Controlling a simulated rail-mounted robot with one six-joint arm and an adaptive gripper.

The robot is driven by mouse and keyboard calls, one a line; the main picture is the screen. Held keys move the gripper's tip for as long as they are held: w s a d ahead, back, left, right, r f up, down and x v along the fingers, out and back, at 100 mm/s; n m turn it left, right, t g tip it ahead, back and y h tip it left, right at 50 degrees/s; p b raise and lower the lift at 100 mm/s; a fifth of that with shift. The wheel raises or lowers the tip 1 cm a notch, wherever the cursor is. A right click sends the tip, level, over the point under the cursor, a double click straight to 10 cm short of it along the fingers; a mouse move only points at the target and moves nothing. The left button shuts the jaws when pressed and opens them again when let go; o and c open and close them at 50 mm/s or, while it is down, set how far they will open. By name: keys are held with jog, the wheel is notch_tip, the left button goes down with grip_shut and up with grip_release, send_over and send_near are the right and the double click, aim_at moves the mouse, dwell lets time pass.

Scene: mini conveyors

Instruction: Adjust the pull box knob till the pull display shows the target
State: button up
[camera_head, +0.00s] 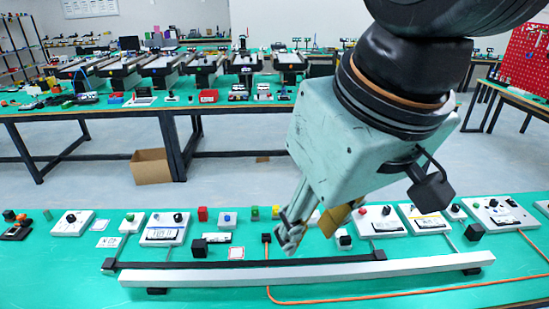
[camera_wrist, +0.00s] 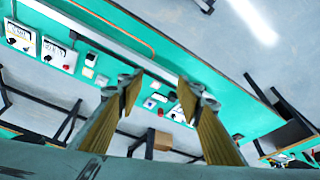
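Several white control boxes with displays and knobs stand on the green table. One box (camera_head: 150,240) at the left has a lit display and dark knobs; its digits are too small to read. Others are a box (camera_head: 362,228) right of my gripper, a box (camera_head: 412,229) beside it and a box (camera_head: 480,222) farther right. I cannot tell which is the pull box, and no target value is readable. My gripper (camera_head: 316,226) hangs over the table's middle, apart from these knobs. In the wrist view my gripper (camera_wrist: 159,90) is open, with nothing held between its yellow-padded fingers.
A long silver rail (camera_head: 310,271) runs along the table's front, with a dark bar behind it. An orange cable (camera_head: 400,292) crosses the front right. Small cubes, including a red block (camera_head: 202,214), stand along the row. A cardboard box (camera_head: 152,167) sits on the floor behind.

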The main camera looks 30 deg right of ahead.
jog(key=w+d+r+m+g, duration=0.1)
jog(key=w+d, duration=0.4)
jog(key=w, duration=0.3)
jog(key=w+d+r, duration=0.1)
jog(key=w+d, duration=0.4)
jog(key=w, duration=0.3)
jog(key=w+d+f+m+g, duration=0.1)
jog(key=w+d+f, duration=0.2)
jog(key=w+d, duration=0.45)
jog(key=w+d+f, duration=0.4)
jog(key=w+d, duration=0.2)
jog(key=d, duration=0.3)
jog(key=m+g, duration=0.2)
send_over(387, 208)
notch_tip(387, 208, down, 28)
jog(key=shift+d+f+m, duration=0.2)
jog(key=shift+f+m, duration=0.1)
jog(key=shift+f+b, duration=1.05)
jog(key=shift+f, duration=5.8)
